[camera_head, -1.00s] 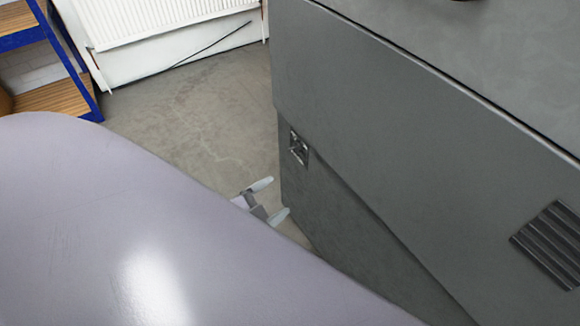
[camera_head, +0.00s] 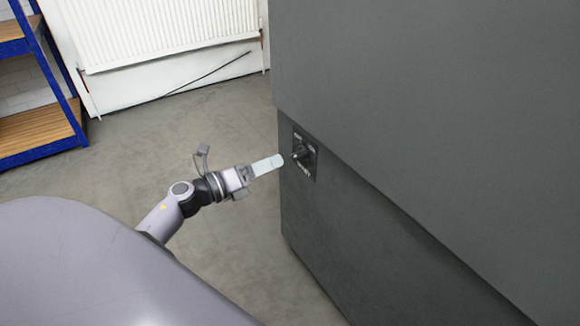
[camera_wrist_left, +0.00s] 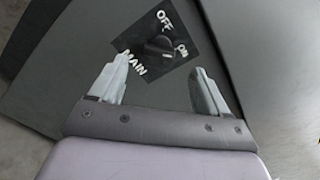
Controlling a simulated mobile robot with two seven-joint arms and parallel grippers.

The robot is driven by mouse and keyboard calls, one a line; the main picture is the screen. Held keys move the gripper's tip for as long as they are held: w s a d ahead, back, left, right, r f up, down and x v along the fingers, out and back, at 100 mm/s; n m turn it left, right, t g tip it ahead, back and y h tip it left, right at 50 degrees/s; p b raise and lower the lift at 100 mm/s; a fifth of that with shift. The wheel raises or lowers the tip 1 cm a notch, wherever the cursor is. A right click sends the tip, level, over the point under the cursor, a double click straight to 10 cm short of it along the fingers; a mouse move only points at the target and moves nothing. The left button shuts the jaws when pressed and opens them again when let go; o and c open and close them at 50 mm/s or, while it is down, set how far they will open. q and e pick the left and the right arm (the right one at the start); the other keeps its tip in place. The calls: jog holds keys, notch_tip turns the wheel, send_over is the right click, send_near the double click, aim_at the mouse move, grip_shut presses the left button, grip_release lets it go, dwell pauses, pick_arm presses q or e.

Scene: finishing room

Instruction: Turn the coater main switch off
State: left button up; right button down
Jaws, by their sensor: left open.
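The coater main switch is a black rotary knob (camera_head: 302,153) on a dark square plate in the grey coater's (camera_head: 420,130) side. It also shows in the left wrist view (camera_wrist_left: 158,47), with white labels OFF, ON and MAIN around it. I cannot tell for sure which label the knob points to. My left gripper (camera_head: 279,161) is just left of the plate, its fingers pointing at the switch. In the left wrist view its two fingers (camera_wrist_left: 160,72) are apart with nothing between them, and the knob lies just beyond their tips. My right gripper is not in view.
A blue shelf with wooden boards (camera_head: 38,130) stands at the far left. A white radiator (camera_head: 160,32) is on the back wall, with a dark cable (camera_head: 208,72) below it. The grey floor (camera_head: 150,125) between them and the coater is clear.

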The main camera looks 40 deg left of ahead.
aim_at(293, 155)
pick_arm(q)
jog(key=shift+b+x, duration=0.55)
jog(key=shift+x, duration=3)
jog(key=c, duration=1.1)
